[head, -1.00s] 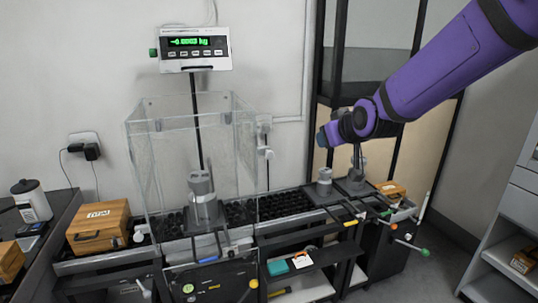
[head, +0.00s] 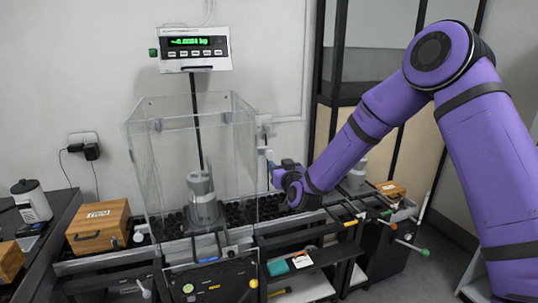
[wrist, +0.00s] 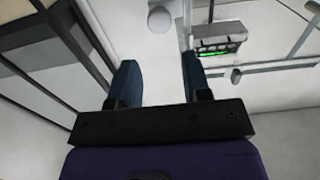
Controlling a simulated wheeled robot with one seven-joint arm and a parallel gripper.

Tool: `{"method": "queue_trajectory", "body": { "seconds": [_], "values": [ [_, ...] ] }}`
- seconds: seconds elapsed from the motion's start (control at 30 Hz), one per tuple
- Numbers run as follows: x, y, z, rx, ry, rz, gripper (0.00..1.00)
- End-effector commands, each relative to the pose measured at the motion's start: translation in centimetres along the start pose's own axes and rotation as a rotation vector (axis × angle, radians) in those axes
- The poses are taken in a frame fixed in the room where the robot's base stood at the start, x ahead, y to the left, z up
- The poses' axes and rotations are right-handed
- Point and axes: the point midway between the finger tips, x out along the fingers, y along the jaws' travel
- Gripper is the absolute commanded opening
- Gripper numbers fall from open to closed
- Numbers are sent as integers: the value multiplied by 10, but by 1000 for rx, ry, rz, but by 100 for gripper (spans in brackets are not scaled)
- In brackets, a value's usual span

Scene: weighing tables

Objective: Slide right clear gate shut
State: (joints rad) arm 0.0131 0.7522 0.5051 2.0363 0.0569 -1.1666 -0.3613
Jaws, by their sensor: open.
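A clear box (head: 165,150) with transparent walls stands around a grey weight (head: 202,195) on a black bed. Its right wall (head: 246,150) shows as a faint pane; I cannot tell how far that gate stands open. My gripper (head: 271,162) is just right of this wall in the head view, empty, its fingers pointing up and partly hidden by the wrist. Contact with the gate cannot be made out. In the wrist view my gripper (wrist: 160,77) is open, with pale wall between its two dark fingers.
A scale display (head: 195,49) stands on a pole behind the box. It also shows in the wrist view (wrist: 218,43). A wooden box (head: 98,225) sits at left. A black-framed cabinet (head: 360,110) stands at back right. A small wooden block (head: 390,189) lies at right.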

Motion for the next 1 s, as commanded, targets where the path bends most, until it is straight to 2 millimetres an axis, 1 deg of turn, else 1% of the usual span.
{"method": "queue_trajectory", "body": {
  "seconds": [0.17,0.27,0.5,0.7,0.8,1.0],
  "values": [
    [12,0,1,3,7,4,44],
    [26,0,2,3,6,4,44],
    [69,0,1,3,5,4,44],
    [96,0,1,3,5,4,44],
    [104,0,0,2,5,3,44],
    [109,0,0,2,4,3,44]
  ]
}}
